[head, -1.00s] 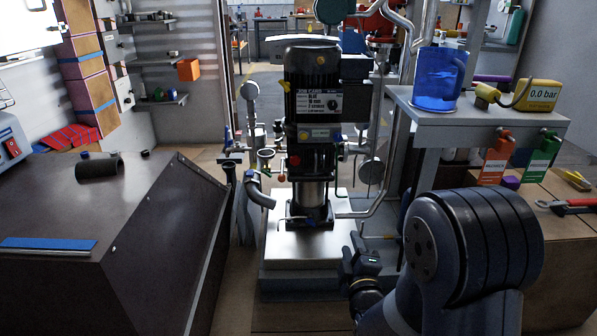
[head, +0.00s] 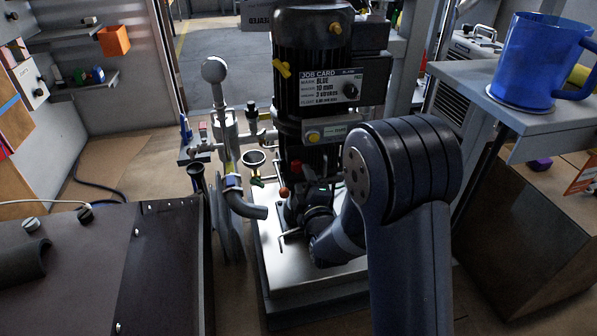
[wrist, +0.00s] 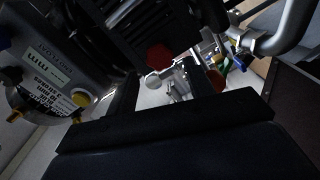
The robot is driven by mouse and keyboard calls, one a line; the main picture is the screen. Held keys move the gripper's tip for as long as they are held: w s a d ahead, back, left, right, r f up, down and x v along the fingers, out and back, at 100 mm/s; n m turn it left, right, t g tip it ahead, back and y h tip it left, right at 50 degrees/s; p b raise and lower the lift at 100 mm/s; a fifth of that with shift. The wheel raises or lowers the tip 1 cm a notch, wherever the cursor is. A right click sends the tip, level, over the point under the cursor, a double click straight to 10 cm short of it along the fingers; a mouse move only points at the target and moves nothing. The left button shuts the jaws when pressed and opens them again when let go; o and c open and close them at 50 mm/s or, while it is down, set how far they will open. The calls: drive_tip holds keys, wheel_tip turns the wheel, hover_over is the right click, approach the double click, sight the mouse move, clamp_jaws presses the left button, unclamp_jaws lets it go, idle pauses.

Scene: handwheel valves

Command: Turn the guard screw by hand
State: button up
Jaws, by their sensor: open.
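The pump (head: 318,75) stands upright on a pale metal base, with a job card on its dark body. A red knob (head: 296,167) shows low on its front; it may be the guard screw, but I cannot be sure. In the wrist view a red faceted knob (wrist: 160,57) lies ahead, between and beyond the fingers. My gripper (wrist: 160,78) is open and empty, its two dark fingers apart and pointing toward the pump. In the head view my arm covers the pump's lower right, and the fingertips are hard to make out.
A dark bench (head: 160,265) is at the left. A blue mug (head: 525,65) stands on a grey shelf at the right.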

sight(299, 168)
drive_tip(key=x, duration=0.4)
drive_tip(key=shift+w, duration=0.15)
drive_tip(key=c, duration=0.7)
